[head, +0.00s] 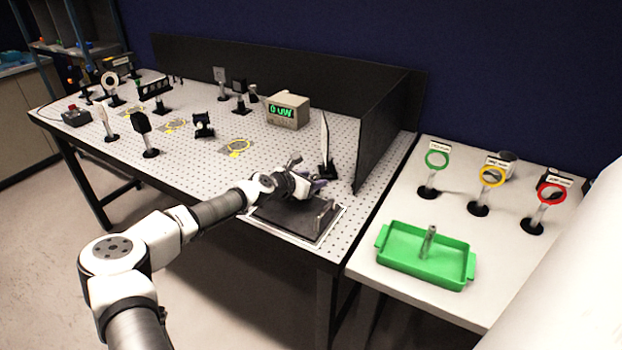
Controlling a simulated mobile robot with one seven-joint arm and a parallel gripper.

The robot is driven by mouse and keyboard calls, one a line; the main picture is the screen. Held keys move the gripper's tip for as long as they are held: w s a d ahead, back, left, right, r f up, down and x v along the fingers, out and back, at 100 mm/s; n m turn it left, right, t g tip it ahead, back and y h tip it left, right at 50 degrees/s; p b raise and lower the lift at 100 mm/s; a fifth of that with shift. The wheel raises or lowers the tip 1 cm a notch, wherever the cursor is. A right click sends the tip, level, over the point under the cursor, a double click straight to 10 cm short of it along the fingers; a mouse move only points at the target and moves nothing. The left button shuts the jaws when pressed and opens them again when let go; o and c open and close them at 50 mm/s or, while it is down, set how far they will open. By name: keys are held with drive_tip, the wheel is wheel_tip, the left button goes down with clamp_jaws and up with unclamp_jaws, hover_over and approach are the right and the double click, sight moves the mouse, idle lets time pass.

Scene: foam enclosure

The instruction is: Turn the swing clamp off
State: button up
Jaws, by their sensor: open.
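My arm reaches over the perforated table, and my gripper (314,185) is open near its front right corner. The gripper is low, just above or behind a dark plate (290,221) with a pale outline. A small upright fitting (334,203) stands at the plate's right side. It may be part of the swing clamp, but it is too small to be sure. My wrist and gripper hide part of the plate's back edge. I cannot tell whether the fingers touch anything or which way a clamp arm points.
A pointed upright post (325,146) stands close behind the gripper. A black panel (384,130) borders the table's right side. A meter (288,110) reads green digits. Mounted optics stand left. The side table holds a green tray (424,258) and coloured rings (492,177).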

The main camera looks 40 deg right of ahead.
drive_tip(key=c, duration=1)
drive_tip(key=shift+o, duration=0.2)
drive_tip(key=shift+s+r+n+t, duration=0.1)
drive_tip(key=shift+n+t, duration=0.2)
drive_tip(key=shift+t, duration=0.1)
drive_tip(key=n+t, duration=0.1)
drive_tip(key=n+t+y, duration=0.1)
drive_tip(key=shift+s+d+t, duration=0.2)
drive_tip(key=shift+s+t, duration=0.05)
drive_tip(key=shift+t, duration=0.05)
drive_tip(key=shift+s+d+n+t+y, duration=0.1)
drive_tip(key=shift+n+t+y, duration=0.65)
drive_tip(key=shift+n+t, duration=0.35)
drive_tip(key=shift+s+d+n+t+y, duration=0.1)
drive_tip(key=shift+n+t+y, duration=0.75)
drive_tip(key=shift+n, duration=0.35)
drive_tip(key=o, duration=1)
drive_tip(key=shift+c, duration=0.2)
drive_tip(key=shift+a, duration=0.15)
